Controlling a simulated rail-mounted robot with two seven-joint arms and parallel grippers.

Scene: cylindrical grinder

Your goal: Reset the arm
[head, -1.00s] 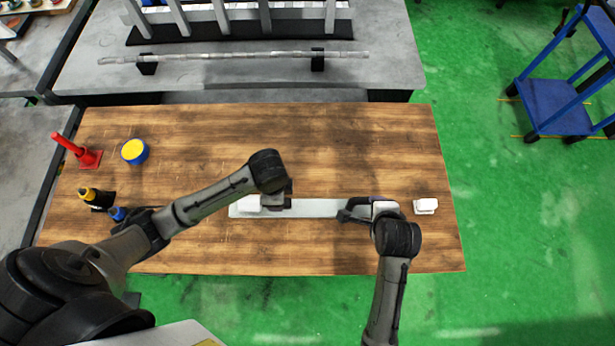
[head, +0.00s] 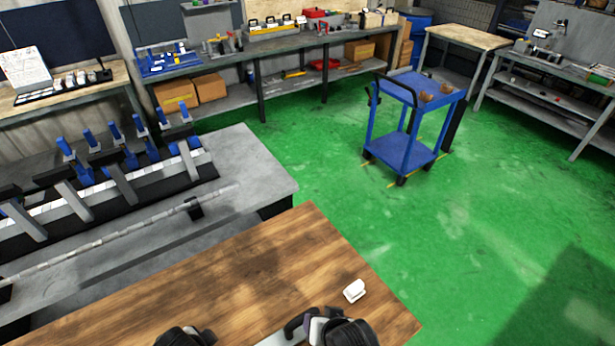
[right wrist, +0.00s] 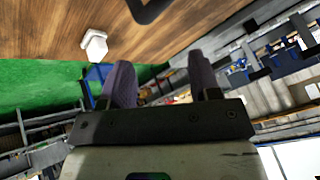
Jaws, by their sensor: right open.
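My right gripper (head: 312,322) shows at the bottom of the head view, above the wooden table (head: 235,275). In the right wrist view its two dark purplish fingers (right wrist: 160,80) are spread, with nothing between them. A dark curved handle (head: 296,324) is close beside it in the head view; a dark loop (right wrist: 150,8) also shows at the top of the right wrist view.
A small white block (head: 354,291) sits near the table's right edge, and also in the right wrist view (right wrist: 94,45). A grey machine bed with a long shaft (head: 120,236) stands at left. A blue cart (head: 405,150) stands on open green floor (head: 480,240).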

